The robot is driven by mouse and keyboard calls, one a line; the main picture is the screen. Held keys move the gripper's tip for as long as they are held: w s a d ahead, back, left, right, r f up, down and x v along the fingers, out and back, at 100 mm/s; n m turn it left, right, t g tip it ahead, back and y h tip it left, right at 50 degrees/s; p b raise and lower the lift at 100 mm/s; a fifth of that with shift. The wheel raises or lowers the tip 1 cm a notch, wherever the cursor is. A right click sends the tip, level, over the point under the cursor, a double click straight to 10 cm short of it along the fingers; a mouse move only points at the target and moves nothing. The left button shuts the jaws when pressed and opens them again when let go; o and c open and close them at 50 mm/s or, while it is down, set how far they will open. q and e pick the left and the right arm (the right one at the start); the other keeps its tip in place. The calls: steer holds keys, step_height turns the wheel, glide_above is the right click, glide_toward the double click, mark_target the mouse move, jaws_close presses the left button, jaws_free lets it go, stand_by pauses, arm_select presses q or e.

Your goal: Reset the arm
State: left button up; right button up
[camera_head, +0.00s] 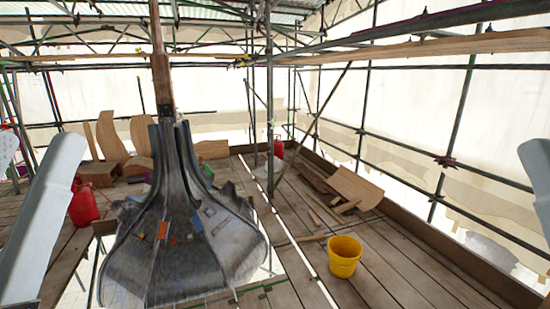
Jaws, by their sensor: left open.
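My left arm (45,220) shows as a pale grey link slanting down along the left edge. My left gripper (20,304) shows only barely at the bottom left corner, at the lower end of that link; it is open, and I see nothing held there. My right arm (538,185) shows as a pale link at the right edge, and its gripper is out of the frame. Both arms are apart from the grey spire (185,225), which stands left of the middle with a brown post (159,60) rising from its top.
A yellow bucket (345,258) stands on the plank floor (400,275). A red can (84,205) is beside my left arm. Wooden boards (354,187) lie at the right, with curved wooden pieces (110,138) at back left. Scaffold poles (455,125) surround the platform. Floor right of the bucket is clear.

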step_height(320, 180, up, 21)
steer(key=p, duration=1.7)
steer(key=shift+f, duration=0.1)
